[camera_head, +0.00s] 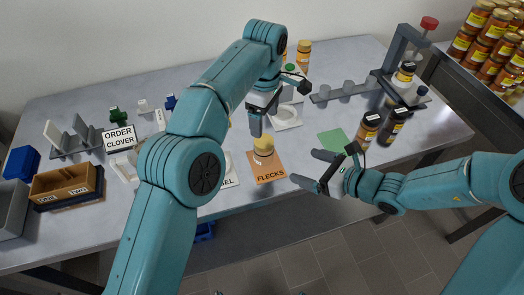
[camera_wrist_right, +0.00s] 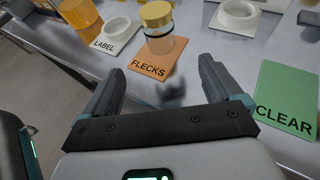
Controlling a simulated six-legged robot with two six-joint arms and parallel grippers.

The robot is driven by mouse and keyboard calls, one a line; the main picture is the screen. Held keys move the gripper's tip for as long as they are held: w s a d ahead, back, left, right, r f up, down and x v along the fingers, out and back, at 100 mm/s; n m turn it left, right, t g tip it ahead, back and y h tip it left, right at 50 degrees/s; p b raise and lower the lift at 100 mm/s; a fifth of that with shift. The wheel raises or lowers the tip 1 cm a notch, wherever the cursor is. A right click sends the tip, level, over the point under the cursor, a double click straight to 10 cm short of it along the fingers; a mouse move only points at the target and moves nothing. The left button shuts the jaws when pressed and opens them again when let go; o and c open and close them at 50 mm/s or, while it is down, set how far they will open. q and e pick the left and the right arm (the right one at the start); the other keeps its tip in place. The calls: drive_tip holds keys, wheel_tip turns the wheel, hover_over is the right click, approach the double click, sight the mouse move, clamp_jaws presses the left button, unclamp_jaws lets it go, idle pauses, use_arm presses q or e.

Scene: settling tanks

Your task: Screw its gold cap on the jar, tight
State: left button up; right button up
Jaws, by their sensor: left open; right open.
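The jar (camera_wrist_right: 163,44) stands upright on the orange FLECKS card (camera_wrist_right: 143,66), looking clear with a dark band below its top. The gold cap (camera_wrist_right: 156,13) sits on top of it; whether it is tight cannot be told. In the head view the gold cap (camera_head: 263,142) shows just below my left gripper (camera_head: 256,130), which points down, open, close above and slightly left of it. Whether they touch cannot be told. My right gripper (camera_head: 307,169) is open and empty, to the right of the jar and nearer the table's front edge; its spread fingers (camera_wrist_right: 160,78) face the jar.
A green CLEAR card (camera_wrist_right: 287,100) lies right of my right gripper. A white ring holder (camera_wrist_right: 117,28) stands on the LABEL card. A wooden tray (camera_head: 65,185) is at the far left.

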sight(264, 141)
drive_tip(key=shift+w+a+f, duration=0.2)
drive_tip(key=shift+a, duration=0.05)
drive_tip(key=x, duration=1.5)
drive_tip(key=shift+w+a+f, duration=0.1)
drive_tip(key=shift+a, duration=0.1)
clamp_jaws()
use_arm(q)
drive_tip(key=m, duration=0.4)
drive_tip(key=shift+m, duration=0.3)
drive_tip(key=shift+f, duration=4.05)
